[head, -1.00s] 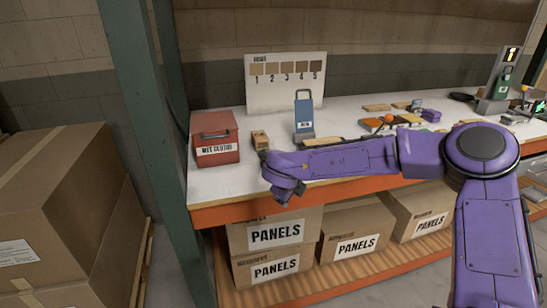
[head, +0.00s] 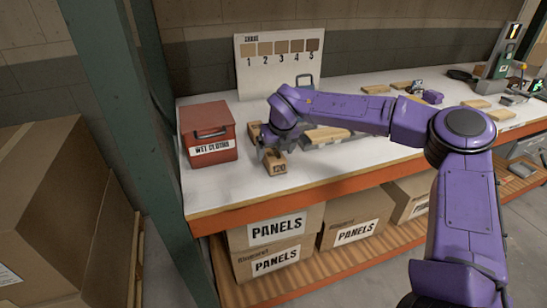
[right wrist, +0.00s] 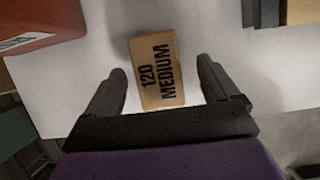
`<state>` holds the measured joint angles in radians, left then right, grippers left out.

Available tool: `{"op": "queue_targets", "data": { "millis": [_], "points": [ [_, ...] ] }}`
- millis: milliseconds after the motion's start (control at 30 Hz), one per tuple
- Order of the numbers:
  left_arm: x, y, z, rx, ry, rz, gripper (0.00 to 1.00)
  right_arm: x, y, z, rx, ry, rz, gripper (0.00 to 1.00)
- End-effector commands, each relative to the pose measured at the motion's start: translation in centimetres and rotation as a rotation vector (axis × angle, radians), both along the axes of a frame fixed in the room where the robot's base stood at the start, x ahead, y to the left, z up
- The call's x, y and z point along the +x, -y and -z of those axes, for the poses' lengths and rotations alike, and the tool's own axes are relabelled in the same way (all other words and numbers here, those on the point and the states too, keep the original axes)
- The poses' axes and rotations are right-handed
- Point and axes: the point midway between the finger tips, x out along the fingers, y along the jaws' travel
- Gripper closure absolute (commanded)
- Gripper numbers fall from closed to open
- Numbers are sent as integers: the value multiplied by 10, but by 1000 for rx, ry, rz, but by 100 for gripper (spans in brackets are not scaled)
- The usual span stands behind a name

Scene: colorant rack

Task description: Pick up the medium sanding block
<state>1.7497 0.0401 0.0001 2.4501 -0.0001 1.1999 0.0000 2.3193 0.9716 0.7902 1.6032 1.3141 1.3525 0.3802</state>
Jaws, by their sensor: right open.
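The medium sanding block (head: 274,166) is a tan block marked 120, lying on the white worktop near its front edge. In the right wrist view the block (right wrist: 157,70) reads "120 MEDIUM". It lies between the two fingers, slightly turned, with white worktop showing on both sides. My right gripper (head: 270,152) is pointed down at the block, and its fingers hide part of it in the head view. The gripper (right wrist: 161,75) is open, and neither finger appears to touch the block. My left gripper is not in view.
A red wet cloths box (head: 208,150) stands left of the block. Another tan block (head: 253,132) lies just behind the gripper. A shade board (head: 278,62) stands at the back. My right forearm partly covers a blue stand and a wooden piece (head: 327,134).

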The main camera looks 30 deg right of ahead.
Motion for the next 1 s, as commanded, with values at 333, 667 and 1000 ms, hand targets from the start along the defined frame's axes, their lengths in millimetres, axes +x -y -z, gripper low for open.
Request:
{"op": "queue_targets", "data": {
  "millis": [333, 667, 1000],
  "points": [
    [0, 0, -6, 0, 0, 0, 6, 12, 0, 24, -1, 1, -4, 12],
    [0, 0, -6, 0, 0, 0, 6, 12, -1, 23, -2, 1, -6, 68],
    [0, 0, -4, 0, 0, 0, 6, 13, -1, 12, -2, 3, -6, 68]
  ]
}}
